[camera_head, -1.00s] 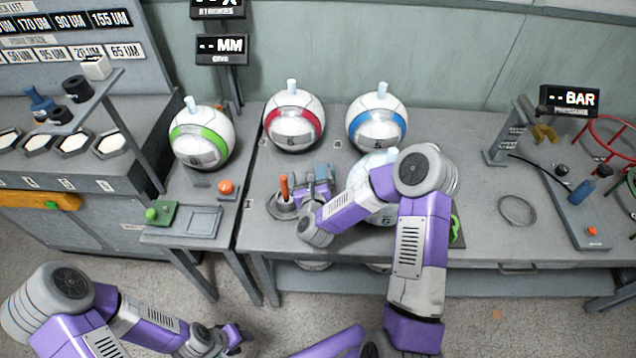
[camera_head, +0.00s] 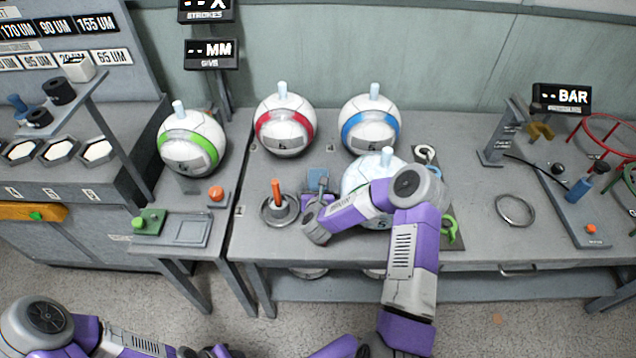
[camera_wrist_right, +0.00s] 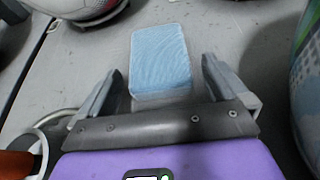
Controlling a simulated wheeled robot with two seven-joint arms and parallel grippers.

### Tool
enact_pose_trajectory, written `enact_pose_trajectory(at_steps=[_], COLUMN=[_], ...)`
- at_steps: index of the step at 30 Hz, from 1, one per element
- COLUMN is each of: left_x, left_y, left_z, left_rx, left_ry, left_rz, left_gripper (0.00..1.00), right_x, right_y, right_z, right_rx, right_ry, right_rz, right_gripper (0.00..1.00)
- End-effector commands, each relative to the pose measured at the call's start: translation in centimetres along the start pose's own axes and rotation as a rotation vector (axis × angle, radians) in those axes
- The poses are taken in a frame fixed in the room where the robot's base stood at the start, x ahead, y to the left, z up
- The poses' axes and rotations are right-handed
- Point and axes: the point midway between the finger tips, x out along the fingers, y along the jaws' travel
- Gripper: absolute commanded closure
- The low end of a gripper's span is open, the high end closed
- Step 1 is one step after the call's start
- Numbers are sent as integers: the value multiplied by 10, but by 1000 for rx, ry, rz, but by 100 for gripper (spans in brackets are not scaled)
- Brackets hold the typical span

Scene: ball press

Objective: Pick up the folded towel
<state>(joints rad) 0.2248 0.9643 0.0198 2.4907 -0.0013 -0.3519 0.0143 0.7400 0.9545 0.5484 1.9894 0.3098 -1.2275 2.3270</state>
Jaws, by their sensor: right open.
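The folded towel (camera_wrist_right: 160,58) is a light blue, flat rectangular block lying on the grey bench in the right wrist view. It also shows, small and partly covered, in the head view (camera_head: 318,177). My right gripper (camera_wrist_right: 158,85) is open, its two fingers on either side of the towel's near end with gaps at both sides. The towel's far part extends beyond the fingertips. In the head view my right gripper (camera_head: 317,190) is low over the bench, partly hidden by my own wrist. My left gripper (camera_head: 222,352) shows only partly at the bottom edge.
A metal dish with an orange-handled tool (camera_head: 278,196) stands left of the right gripper. A pale patterned ball (camera_head: 362,174) is close on its right. Balls with red (camera_head: 284,125) and blue (camera_head: 370,124) bands stand behind. The bench is clear farther right, around a ring (camera_head: 515,210).

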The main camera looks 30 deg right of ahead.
Motion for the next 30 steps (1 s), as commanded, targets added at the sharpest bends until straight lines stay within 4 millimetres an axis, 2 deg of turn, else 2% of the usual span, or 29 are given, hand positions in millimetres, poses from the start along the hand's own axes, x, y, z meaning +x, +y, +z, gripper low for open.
enact_pose_trajectory(at_steps=[8,18,26,30], left_x=[0,0,0,-3], left_y=[0,0,0,1], left_z=[0,0,0,0], left_rx=[0,0,0,0], left_ry=[0,0,0,0], left_rz=[0,0,0,0], left_gripper=[57,57,57,57], right_x=[3,3,2,-1], right_y=[0,0,0,0], right_z=[0,0,2,11], right_rx=[-1,-1,-1,-1], right_ry=[0,0,-1,-1], right_rz=[1,1,1,1], right_gripper=[2,52,52,52])
